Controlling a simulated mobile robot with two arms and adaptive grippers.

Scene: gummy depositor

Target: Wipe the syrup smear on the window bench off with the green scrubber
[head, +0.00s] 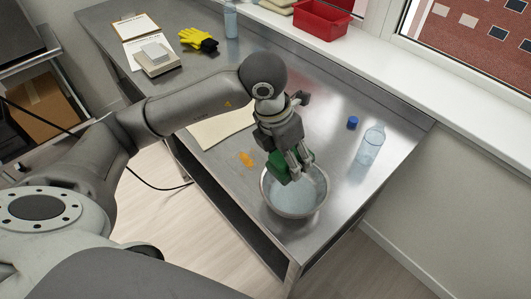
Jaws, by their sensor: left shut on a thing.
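My left gripper (296,163) is shut on the green scrubber (278,166). It holds the scrubber over the left rim of a round metal bowl (321,196) with pale, watery contents. I cannot tell whether the scrubber touches the bowl or the liquid. The orange syrup smear (246,159) is on the steel window bench (330,108), a little left of the scrubber and bowl. My right gripper is not in the view.
A clear bottle (370,147) and a blue cap (352,122) stand right of the bowl. A beige cloth or sheet (220,126) lies behind the smear. Yellow-black gloves (198,40), a clipboard (136,29) and another bottle (231,22) are at the far end. A red bin (320,20) sits on the sill.

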